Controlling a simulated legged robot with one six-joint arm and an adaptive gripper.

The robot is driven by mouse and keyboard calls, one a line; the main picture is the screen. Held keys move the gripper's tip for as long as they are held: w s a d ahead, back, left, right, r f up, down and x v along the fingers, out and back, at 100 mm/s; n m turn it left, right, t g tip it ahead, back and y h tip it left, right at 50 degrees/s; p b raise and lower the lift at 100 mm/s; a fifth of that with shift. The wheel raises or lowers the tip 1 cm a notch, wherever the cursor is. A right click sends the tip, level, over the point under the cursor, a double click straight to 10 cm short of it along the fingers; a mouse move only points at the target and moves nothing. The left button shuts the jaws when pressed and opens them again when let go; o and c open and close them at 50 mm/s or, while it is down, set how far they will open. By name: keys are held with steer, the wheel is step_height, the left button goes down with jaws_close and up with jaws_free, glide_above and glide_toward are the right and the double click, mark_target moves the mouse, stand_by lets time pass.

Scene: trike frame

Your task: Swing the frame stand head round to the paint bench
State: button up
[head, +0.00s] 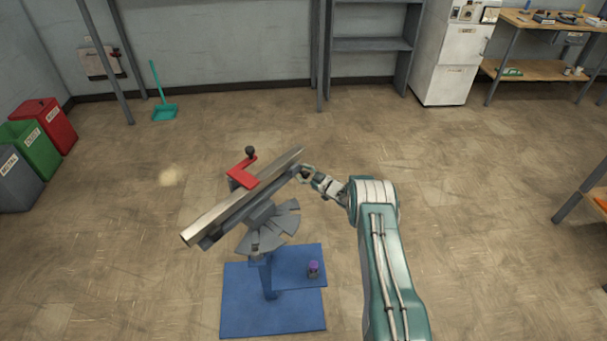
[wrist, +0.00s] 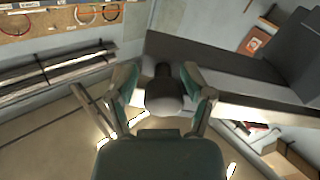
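The frame stand's head is a long grey bar (head: 222,208) tilted above fan-shaped grey plates (head: 268,232), on a blue base (head: 240,300). The bar runs from lower left to upper right in the head view. My gripper (head: 306,173) is at the bar's upper right end. In the wrist view, a dark rounded knob (wrist: 164,95) sits between the fingers of my gripper (wrist: 164,68). The fingers look apart, with gaps beside the knob; contact is hard to tell.
A purple-topped jar (head: 313,269) stands on the blue base. Grey, green and red bins (head: 48,120) stand at the left. A teal dustpan (head: 165,110), a white cabinet (head: 448,62) and a workbench (head: 540,70) are at the back. The floor around the stand is mostly clear.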

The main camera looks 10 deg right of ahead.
steer(key=shift+w+a, duration=0.1)
steer(key=shift+a, duration=0.15)
steer(key=v, duration=1.2)
steer(key=shift+w, duration=0.1)
